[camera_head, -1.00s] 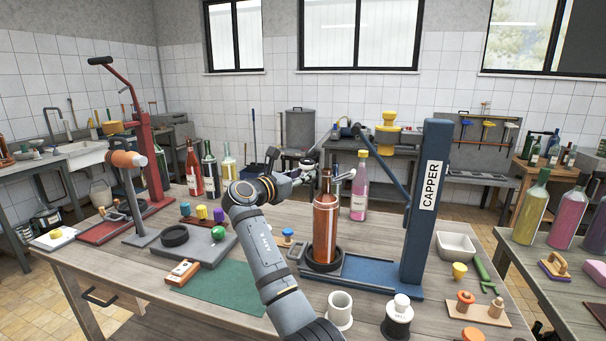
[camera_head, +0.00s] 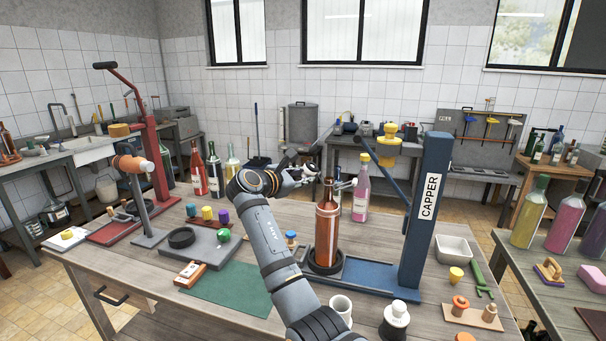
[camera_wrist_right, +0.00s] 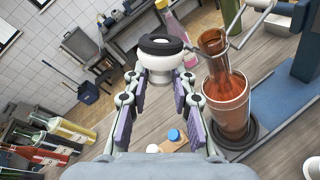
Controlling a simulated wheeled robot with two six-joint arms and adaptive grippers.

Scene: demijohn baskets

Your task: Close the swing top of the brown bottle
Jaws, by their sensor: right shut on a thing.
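The brown bottle (camera_head: 327,238) stands upright on the capper's blue base, in a dark ring. In the right wrist view the bottle (camera_wrist_right: 227,95) is right of my fingers and apart from them. Grey wire (camera_wrist_right: 238,20) shows by its neck; a small pale part (camera_head: 346,184) sticks out right of the neck in the head view. My right gripper (camera_wrist_right: 161,85) is shut on a white piece with a black ring (camera_wrist_right: 157,62), perhaps the stopper. In the head view my right gripper (camera_head: 302,165) is up and left of the bottle's neck. My left gripper is out of view.
The blue capper column (camera_head: 425,210) and its lever stand right of the bottle. A pink bottle (camera_head: 361,190) stands behind. A white cup (camera_head: 341,309) and a black spool with white knob (camera_head: 394,322) stand in front.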

